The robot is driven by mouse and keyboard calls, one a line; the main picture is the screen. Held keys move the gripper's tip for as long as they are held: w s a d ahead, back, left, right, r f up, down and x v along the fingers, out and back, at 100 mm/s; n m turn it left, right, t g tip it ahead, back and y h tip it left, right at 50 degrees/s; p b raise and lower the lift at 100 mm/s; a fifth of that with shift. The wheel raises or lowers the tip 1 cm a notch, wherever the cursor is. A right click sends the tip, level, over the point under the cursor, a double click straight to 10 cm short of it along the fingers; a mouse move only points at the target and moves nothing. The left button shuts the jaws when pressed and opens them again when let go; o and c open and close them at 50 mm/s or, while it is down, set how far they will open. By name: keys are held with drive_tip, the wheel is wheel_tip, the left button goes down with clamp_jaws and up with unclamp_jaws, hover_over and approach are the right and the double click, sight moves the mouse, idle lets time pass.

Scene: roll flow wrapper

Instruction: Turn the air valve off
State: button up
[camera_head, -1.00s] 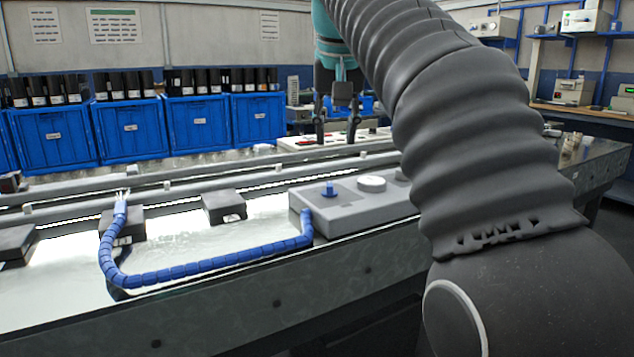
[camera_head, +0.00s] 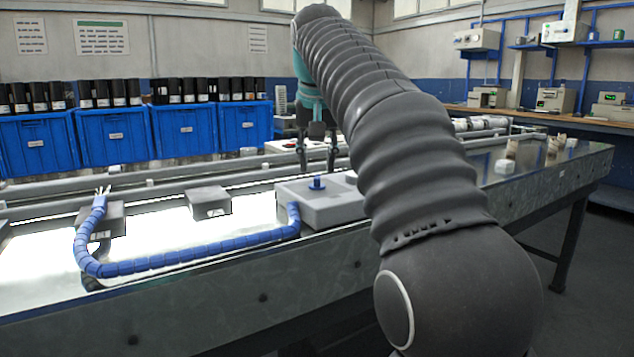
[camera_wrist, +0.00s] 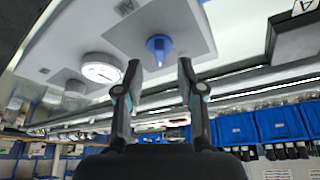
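The air valve is a small blue knob (camera_head: 317,183) on top of a grey box (camera_head: 335,207) at the table's front edge. In the wrist view the blue knob (camera_wrist: 159,47) sits on a darker grey plate, just beyond and between my fingertips. My gripper (camera_head: 318,170) points down behind the knob in the head view, its two dark fingers spread. In the wrist view my gripper (camera_wrist: 158,68) is open, with nothing between the fingers touching the knob that I can see. Part of the box is hidden behind my arm in the head view.
A round white gauge (camera_wrist: 101,68) sits beside the valve. A blue segmented hose (camera_head: 190,262) runs from the box across the lit surface to a dark block (camera_head: 100,222). Blue bins (camera_head: 185,130) with black cylinders stand behind. The table's right end holds small blocks (camera_head: 505,165).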

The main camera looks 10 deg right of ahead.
sight(317, 176)
drive_tip(key=shift+b+x, duration=0.4)
drive_tip(key=shift+x, duration=1.3)
clamp_jaws()
